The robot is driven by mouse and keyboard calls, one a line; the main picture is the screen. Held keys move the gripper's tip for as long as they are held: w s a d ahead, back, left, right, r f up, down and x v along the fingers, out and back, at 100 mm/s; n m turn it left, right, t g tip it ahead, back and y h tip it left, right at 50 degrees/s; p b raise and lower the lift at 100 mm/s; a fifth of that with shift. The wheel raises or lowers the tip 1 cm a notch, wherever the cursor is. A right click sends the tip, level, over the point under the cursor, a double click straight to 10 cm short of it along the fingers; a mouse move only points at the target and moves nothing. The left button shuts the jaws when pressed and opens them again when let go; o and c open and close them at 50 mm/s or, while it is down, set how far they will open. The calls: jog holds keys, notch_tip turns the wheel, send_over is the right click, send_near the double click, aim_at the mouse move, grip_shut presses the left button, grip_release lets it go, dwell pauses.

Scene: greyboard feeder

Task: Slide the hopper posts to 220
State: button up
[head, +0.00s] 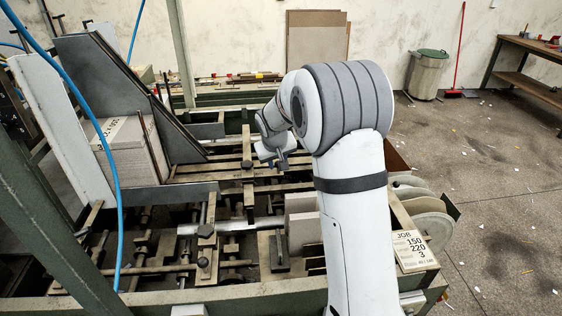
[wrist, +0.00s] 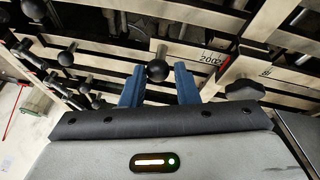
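My gripper (wrist: 159,76) is open in the wrist view, with its two blue fingers apart. A black ball knob (wrist: 158,70) shows between the fingertips, with a gap on each side; I cannot tell its depth relative to them. A pale scale bar (wrist: 232,66) beside the right finger carries the number 200 and a red mark. In the head view my gripper (head: 281,158) is low over the pale bars of the feeder, its fingertips too small to read. The hopper holds a greyboard stack (head: 134,155) at left. Which uprights are the posts is unclear.
A job card (head: 412,249) at the front right reads 150, 220, 3. Several more black knobs (wrist: 66,58) stand on the bars. A tall dark slanted plate (head: 115,85) and a blue hose (head: 112,170) are at left.

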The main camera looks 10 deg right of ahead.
jog(key=o, duration=0.3)
jog(key=shift+s+d, duration=0.1)
jog(key=shift+d, duration=0.05)
jog(key=shift+o, duration=0.2)
jog(key=b+v, duration=0.1)
jog(key=v, duration=0.6)
jog(key=shift+r+b, duration=0.3)
jog(key=shift+r, duration=0.1)
jog(key=shift+s, duration=0.15)
jog(key=s+d+m+g+y, duration=0.1)
jog(key=s+m, duration=0.1)
jog(key=s, duration=3.2)
jog(key=shift+s+d+r+g, duration=0.3)
jog(key=shift+s+d+r, duration=0.05)
jog(key=shift+o, duration=0.4)
